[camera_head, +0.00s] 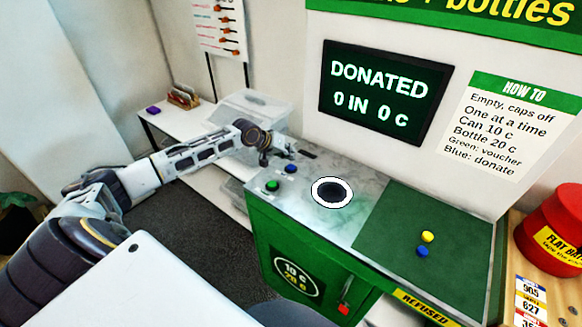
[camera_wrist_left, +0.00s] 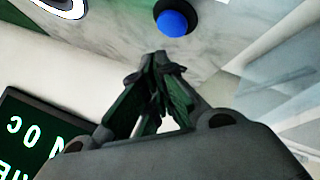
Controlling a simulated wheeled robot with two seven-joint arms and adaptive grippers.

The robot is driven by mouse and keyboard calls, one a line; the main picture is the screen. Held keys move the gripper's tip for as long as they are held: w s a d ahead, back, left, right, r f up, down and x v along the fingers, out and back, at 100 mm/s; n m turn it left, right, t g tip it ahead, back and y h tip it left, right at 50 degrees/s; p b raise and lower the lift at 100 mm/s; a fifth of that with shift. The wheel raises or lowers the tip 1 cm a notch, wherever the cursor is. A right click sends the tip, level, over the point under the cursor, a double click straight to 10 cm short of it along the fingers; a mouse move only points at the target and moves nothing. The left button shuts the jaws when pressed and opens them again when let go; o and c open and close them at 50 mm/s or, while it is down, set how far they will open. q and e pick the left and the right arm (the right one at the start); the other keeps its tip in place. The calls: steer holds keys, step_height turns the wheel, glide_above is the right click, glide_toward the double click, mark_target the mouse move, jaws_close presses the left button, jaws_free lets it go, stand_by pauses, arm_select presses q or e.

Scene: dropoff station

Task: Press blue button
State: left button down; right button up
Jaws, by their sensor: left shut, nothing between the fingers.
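The blue button (camera_head: 291,168) sits on the grey marble-look counter, behind the green button (camera_head: 272,185). In the left wrist view the blue button (camera_wrist_left: 172,22) is a round dome in a dark ring, near the top edge. My left gripper (camera_head: 288,152) is over the far left end of the counter, just beyond the blue button. In the left wrist view its fingertips (camera_wrist_left: 160,60) are together and empty, with a visible gap between them and the button. My right gripper is not in view.
A white-rimmed round hole (camera_head: 332,192) lies right of the buttons. A green mat (camera_head: 385,225) holds small yellow and blue pieces. A screen (camera_head: 383,93) reading "DONATED 0 IN 0 c" hangs on the wall behind. A clear bin (camera_head: 250,103) stands behind my left arm.

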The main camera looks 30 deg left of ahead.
mark_target(289, 165)
arm_select(q)
steer(key=shift+r, duration=1.7)
steer(key=shift+s+f, duration=0.1)
